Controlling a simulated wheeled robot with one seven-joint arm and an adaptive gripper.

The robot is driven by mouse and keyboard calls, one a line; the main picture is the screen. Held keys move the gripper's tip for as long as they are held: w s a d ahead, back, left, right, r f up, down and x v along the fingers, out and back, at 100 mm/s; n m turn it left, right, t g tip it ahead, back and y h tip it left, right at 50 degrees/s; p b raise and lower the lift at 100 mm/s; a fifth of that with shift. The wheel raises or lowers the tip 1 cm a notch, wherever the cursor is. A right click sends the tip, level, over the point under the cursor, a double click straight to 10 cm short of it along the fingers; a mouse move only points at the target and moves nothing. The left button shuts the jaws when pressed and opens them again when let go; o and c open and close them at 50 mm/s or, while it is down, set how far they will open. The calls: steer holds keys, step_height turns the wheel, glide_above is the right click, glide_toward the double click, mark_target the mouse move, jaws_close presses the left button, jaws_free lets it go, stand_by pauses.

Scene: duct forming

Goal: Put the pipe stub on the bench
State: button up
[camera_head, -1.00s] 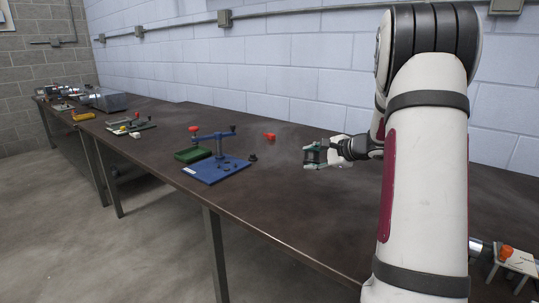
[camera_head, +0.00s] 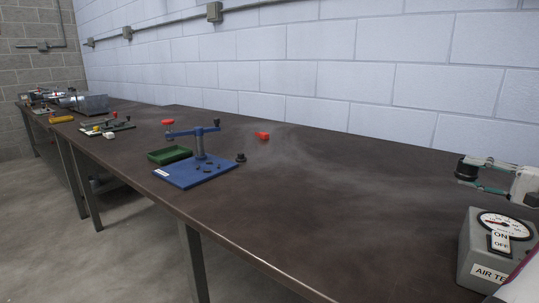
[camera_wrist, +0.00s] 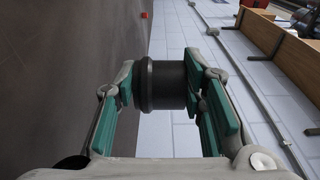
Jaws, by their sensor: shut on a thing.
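The pipe stub (camera_wrist: 168,84) is a short dark cylinder with a wider collar at one end. My gripper (camera_wrist: 165,88) is shut on it, with a green-padded finger on each side. In the head view the stub (camera_head: 467,168) shows as a dark piece in my gripper (camera_head: 478,175) at the right edge, above the air test box. The bench (camera_head: 330,190) is a long dark brown top along the wall. The stub appears held above it; the exact height cannot be told.
A grey air test box (camera_head: 478,255) with a dial stands at the near right. A blue fixture (camera_head: 195,172), a green tray (camera_head: 170,155) and a red piece (camera_head: 262,135) are on the bench to the left. The middle and right-centre of the bench are clear.

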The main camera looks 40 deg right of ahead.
steer(key=shift+s+d, duration=0.1)
steer(key=shift+s, duration=0.3)
steer(key=b, duration=0.4)
glide_above(410, 185)
steer(key=shift+s+f, duration=0.45)
steer(key=shift+f, duration=0.3)
steer(key=f, duration=0.1)
steer(key=f+b, duration=0.1)
steer(key=f, duration=0.1)
steer(key=shift+w, duration=0.4)
steer(key=shift+f, duration=0.3)
steer(key=shift+f+b, duration=0.1)
steer(key=shift+b, duration=0.25)
steer(key=shift+f, duration=0.35)
steer(key=shift+f+b, duration=0.2)
steer(key=shift+b, duration=0.1)
steer(key=o, duration=1)
steer(key=shift+f, duration=0.1)
